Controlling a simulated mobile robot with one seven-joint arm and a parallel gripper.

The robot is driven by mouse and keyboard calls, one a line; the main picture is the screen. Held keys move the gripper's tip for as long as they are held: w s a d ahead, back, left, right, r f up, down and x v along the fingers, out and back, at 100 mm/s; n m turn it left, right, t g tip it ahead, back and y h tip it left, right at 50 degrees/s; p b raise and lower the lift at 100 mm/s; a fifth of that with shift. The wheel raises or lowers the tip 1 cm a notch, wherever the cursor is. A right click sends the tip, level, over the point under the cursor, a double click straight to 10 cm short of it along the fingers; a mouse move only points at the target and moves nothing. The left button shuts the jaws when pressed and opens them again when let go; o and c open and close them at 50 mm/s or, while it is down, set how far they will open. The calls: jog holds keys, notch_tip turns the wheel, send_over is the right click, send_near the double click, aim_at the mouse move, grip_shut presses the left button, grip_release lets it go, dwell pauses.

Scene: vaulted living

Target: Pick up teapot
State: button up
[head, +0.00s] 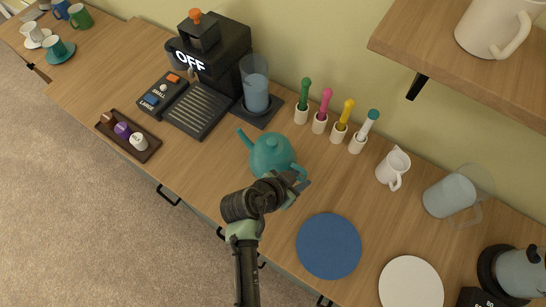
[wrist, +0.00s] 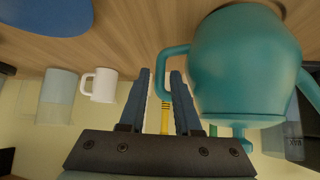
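The teal teapot (head: 270,154) stands upright on the wooden counter (head: 215,170), spout to the left and handle toward my gripper (head: 298,184). In the wrist view the picture is inverted, and the teapot (wrist: 245,65) fills the upper right. My gripper (wrist: 160,75) is open there, its two dark blue fingers apart. The handle's outer bar lies between the fingertips, and the right finger overlaps the handle's loop. I see small gaps, with no clear grip. In the head view my wrist partly hides the handle.
A blue round mat (head: 329,246) and a white one (head: 411,285) lie to the right. Behind are several upright coloured utensils in holders (head: 340,132), a white pitcher (head: 393,168) and a clear jug (head: 455,195). A coffee machine (head: 215,50) stands back left. A shelf (head: 470,60) overhangs the right.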

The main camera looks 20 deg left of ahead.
jog(key=shift+x, duration=3.1)
grip_shut()
jog(key=shift+w+r, duration=0.15)
